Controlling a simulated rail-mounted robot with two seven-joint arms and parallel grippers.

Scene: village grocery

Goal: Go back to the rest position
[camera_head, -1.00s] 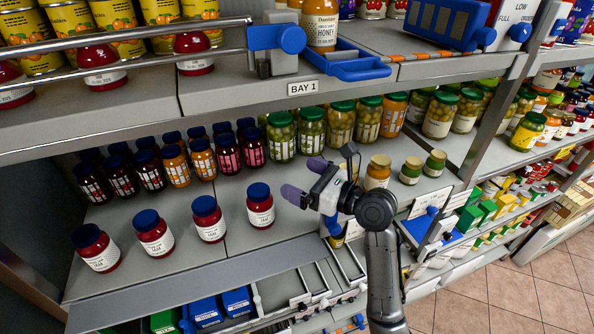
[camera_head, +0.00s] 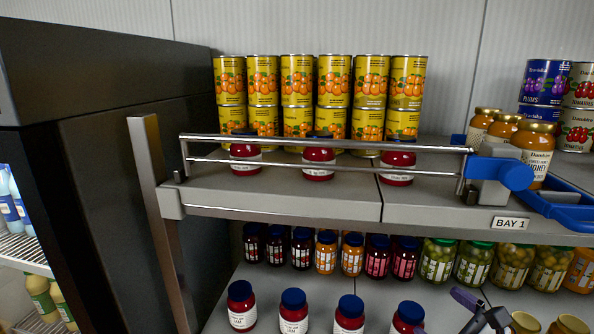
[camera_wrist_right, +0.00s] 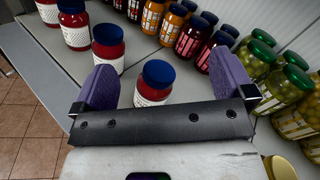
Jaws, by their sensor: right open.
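My right gripper (camera_head: 478,312) shows at the bottom right of the head view, cut off by the frame edge. In the right wrist view its two purple fingers (camera_wrist_right: 164,82) are wide apart and empty. A red jar with a blue lid (camera_wrist_right: 153,84) shows between the fingers in that picture, standing on the shelf and not gripped. More jars of this kind stand in the front row, such as one in the head view (camera_head: 292,310). My left gripper is not in view.
The upper shelf holds yellow cans (camera_head: 318,85) and red jars (camera_head: 319,157) behind a metal rail (camera_head: 330,145). Green-lidded jars (camera_wrist_right: 287,95) stand close to my right gripper. A dark cabinet (camera_head: 110,150) is at the left.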

